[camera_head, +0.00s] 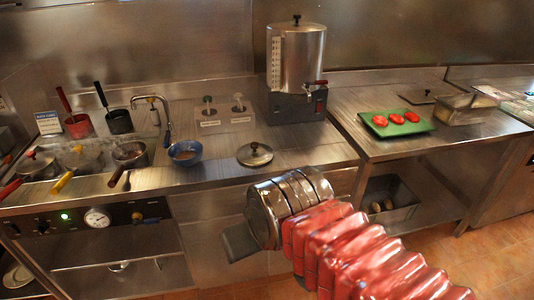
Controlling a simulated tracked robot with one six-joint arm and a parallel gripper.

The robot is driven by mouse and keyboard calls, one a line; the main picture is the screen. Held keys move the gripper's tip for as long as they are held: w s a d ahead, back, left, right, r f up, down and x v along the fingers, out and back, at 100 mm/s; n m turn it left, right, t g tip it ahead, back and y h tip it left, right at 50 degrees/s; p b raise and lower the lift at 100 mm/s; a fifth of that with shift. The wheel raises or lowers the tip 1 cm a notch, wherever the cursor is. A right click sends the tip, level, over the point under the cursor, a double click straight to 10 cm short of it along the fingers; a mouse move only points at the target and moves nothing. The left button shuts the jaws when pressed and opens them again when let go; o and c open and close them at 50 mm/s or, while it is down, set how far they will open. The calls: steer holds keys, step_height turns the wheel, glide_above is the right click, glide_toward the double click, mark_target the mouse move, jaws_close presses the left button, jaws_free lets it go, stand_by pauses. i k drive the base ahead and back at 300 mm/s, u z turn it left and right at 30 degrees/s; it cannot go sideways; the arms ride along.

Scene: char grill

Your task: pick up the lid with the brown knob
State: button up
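A round metal lid (254,154) with a small dark, brownish knob lies flat on the steel counter, right of the blue bowl (185,152). My arm comes in from the lower right, with red ribbed covering and a silver wrist. My gripper (240,243) shows only as a dark grey block at the end of the wrist, in front of the counter's front edge and below the lid. It is apart from the lid. Its fingertips cannot be made out, so its opening is unclear.
Several handled pots (130,155) and a tap (160,115) stand left. A steel urn (296,60) stands behind the lid. A green board (397,123) with red pieces and a flat dark lid (418,96) are on the right counter. Counter around the lid is mostly clear.

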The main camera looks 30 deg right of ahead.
mark_target(255, 154)
steer(key=i, duration=1)
steer(key=z, duration=0.05)
